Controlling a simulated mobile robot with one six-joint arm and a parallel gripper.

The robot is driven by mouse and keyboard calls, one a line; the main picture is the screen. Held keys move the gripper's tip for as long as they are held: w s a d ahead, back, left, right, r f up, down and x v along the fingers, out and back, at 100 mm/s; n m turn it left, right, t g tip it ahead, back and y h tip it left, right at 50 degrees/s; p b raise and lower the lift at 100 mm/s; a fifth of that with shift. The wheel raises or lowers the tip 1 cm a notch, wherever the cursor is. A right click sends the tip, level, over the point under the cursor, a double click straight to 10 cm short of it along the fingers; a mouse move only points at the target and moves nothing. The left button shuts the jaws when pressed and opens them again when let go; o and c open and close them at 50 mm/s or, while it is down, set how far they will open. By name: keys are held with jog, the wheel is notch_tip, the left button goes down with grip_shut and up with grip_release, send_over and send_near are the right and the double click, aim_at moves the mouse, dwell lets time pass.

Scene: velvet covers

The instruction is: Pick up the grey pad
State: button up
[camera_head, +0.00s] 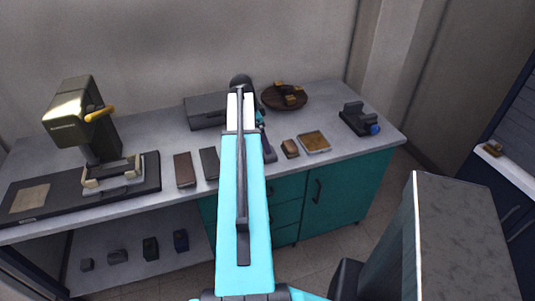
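A dark grey rectangular pad (209,163) lies on the grey bench top (140,143), just left of my turquoise arm. A similar brown pad (184,170) lies close to its left. My arm reaches over the bench and hides most of my gripper (267,148). A dark part of it shows right of the arm, to the right of the grey pad and apart from it. Its fingertips cannot be made out, and neither can whether it is open or shut.
A press-like machine (82,115) with a yellow handle stands at the left. A dark grey box (205,110) is behind the pads. To the right are a small brown block (290,148), a square tray (314,142), a round brown dish (270,98) and a dark device (357,118).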

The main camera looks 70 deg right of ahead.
jog(key=shift+x, duration=1.25)
jog(key=shift+d+p+x, duration=0.25)
jog(key=shift+p+x, duration=0.85)
jog(key=shift+x, duration=0.25)
jog(key=shift+p+x, duration=0.3)
jog(key=shift+x, duration=0.95)
jog(key=c, duration=1.1)
jog(key=shift+r, duration=0.15)
jog(key=shift+c, duration=0.2)
